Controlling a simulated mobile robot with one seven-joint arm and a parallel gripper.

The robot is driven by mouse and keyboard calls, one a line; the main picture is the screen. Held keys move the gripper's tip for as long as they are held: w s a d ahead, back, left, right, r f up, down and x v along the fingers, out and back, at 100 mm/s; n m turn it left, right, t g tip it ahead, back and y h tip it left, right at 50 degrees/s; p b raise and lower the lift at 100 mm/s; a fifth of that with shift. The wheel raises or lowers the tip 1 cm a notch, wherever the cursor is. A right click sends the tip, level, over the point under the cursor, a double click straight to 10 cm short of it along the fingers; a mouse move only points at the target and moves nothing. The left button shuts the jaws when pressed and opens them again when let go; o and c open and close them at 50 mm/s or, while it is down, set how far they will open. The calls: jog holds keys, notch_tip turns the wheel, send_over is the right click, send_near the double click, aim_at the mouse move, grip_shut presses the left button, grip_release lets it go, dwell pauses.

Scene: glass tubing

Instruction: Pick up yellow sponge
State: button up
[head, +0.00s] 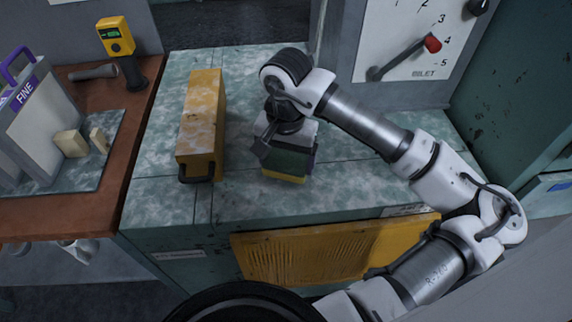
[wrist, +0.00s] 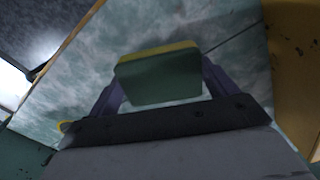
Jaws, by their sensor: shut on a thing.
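The sponge (head: 284,178) is a block with a green layer and a yellow layer. In the head view it is at the middle of the teal tiled counter, under my wrist, with the yellow layer at the bottom. My gripper (head: 288,158) points down and is shut on it. In the wrist view the green face of the sponge (wrist: 160,80) fills the space between my two purple-grey fingers, with a yellow strip along its far edge. I cannot tell whether the sponge touches the counter or is just above it. My arm hides part of its upper side.
A long yellow, worn box (head: 203,118) with a dark handle stands on the counter (head: 245,205) left of my gripper. A wall panel with a red-knobbed lever (head: 432,43) is behind. A brown bench (head: 75,212) at left holds sanding blocks and a yellow meter (head: 116,36).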

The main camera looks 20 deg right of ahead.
aim_at(286, 162)
notch_tip(286, 162, up, 18)
jog(key=b, duration=0.2)
jog(key=shift+f, duration=0.2)
jog(key=shift+s, duration=0.1)
